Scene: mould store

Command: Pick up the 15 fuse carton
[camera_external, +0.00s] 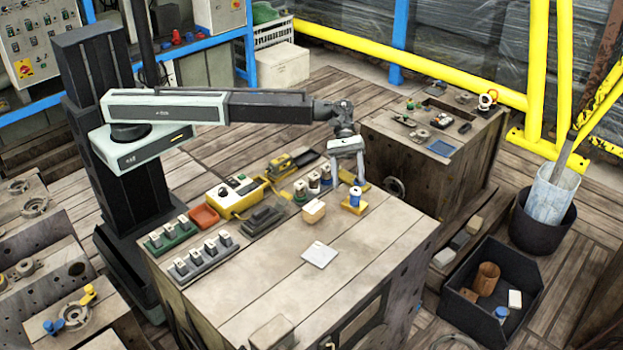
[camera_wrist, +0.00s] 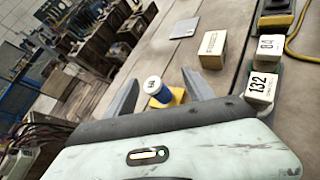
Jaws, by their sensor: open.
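A small tan carton (camera_external: 314,211) sits on the wooden bench top, left of my gripper. It also shows in the wrist view (camera_wrist: 213,48), right of and beyond the fingers, with dark print too small to read, so I cannot confirm a 15. My gripper (camera_external: 348,178) is open and empty, pointing down over the bench; its fingers also show in the wrist view (camera_wrist: 160,78). A blue cylinder with a white top (camera_external: 355,196) stands on a yellow base just below the gripper. In the wrist view the cylinder (camera_wrist: 157,90) appears between the fingers, apart from them.
A pale flat plate (camera_external: 320,254) lies in front of the carton. Racks of numbered blocks (camera_external: 203,258), a yellow device (camera_external: 236,194) and an orange tray (camera_external: 204,216) occupy the left and back. The bench's right front is mostly clear. A dark bin (camera_external: 467,322) stands on the floor.

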